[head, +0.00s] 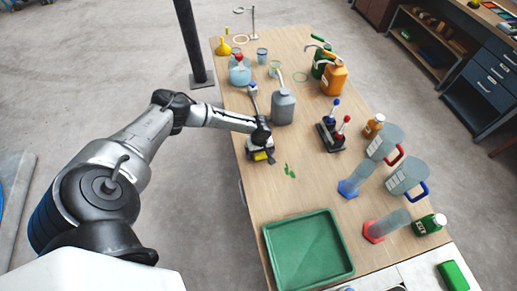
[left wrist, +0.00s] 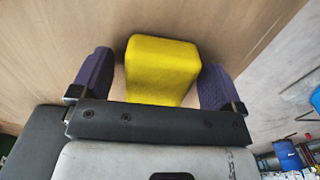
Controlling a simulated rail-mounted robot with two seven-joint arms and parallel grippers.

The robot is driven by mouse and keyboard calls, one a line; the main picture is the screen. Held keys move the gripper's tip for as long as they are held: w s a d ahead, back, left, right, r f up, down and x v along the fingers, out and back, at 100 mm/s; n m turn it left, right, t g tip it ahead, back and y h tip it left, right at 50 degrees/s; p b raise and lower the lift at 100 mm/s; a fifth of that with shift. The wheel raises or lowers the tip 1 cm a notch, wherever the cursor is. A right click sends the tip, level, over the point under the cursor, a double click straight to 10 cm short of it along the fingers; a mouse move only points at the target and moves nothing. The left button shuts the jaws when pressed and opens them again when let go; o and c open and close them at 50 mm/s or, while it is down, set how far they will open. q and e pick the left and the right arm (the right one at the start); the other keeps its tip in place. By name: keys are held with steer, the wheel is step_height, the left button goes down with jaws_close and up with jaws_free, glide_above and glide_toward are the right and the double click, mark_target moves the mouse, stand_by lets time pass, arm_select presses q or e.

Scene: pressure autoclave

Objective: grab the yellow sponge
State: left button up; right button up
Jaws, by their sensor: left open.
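The yellow sponge (left wrist: 162,68) lies on the wooden table between the two purple-padded fingers of my left gripper (left wrist: 155,78) in the left wrist view. The fingers are apart, one on each side of it, with a small gap visible at the left finger. In the head view my left gripper (head: 261,152) is low over the table's left edge area, and only a little of the sponge (head: 260,156) shows beneath it. The rest of the sponge is hidden by the gripper there. My right gripper is not in view.
A grey jug (head: 283,107) stands just behind the gripper. Green bits (head: 289,171) lie to its right, and a red-and-blue-topped stand (head: 331,133) is farther right. A green tray (head: 306,252) sits at the front. Table space between tray and gripper is mostly clear.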

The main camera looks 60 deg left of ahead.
arm_select(q)
steer(key=shift+c, duration=0.4)
steer(key=c, duration=0.9)
